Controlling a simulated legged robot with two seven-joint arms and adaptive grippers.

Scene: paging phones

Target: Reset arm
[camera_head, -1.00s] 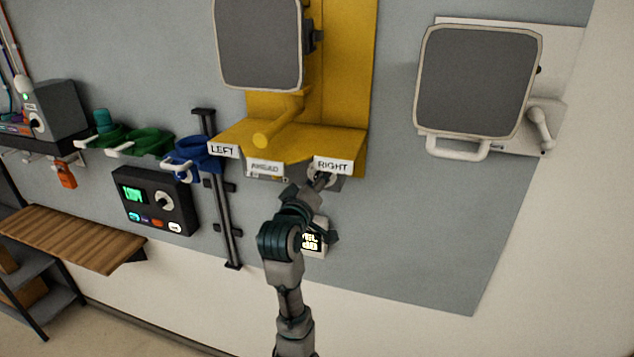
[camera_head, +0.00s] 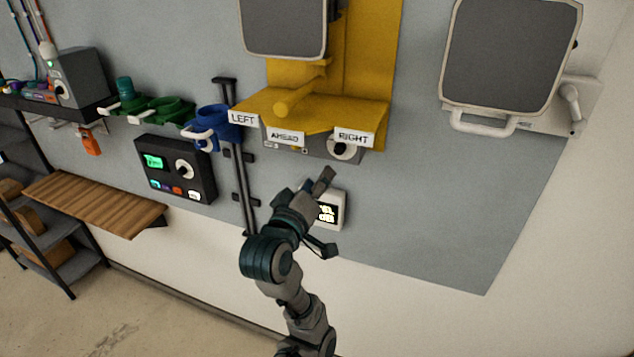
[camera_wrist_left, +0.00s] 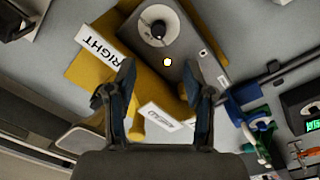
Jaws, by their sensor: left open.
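My left gripper (camera_head: 320,212) is open and empty in the head view, below the yellow bracket (camera_head: 330,107) and in front of a small white device with a lit display (camera_head: 330,212), which it partly hides. The left wrist view shows its two fingers (camera_wrist_left: 160,92) spread, with nothing held between them. A grey control box with a round white knob (camera_head: 342,147) sits under the bracket, behind the RIGHT label (camera_head: 354,138). The knob also shows in the wrist view (camera_wrist_left: 158,29), beyond the fingertips. My right gripper is not in view.
LEFT (camera_head: 243,118) and AHEAD (camera_head: 284,136) labels mark the bracket. Left of my arm are a vertical rail (camera_head: 240,175), a blue holder (camera_head: 222,122), a black control panel (camera_head: 175,170) and a wooden shelf (camera_head: 95,202).

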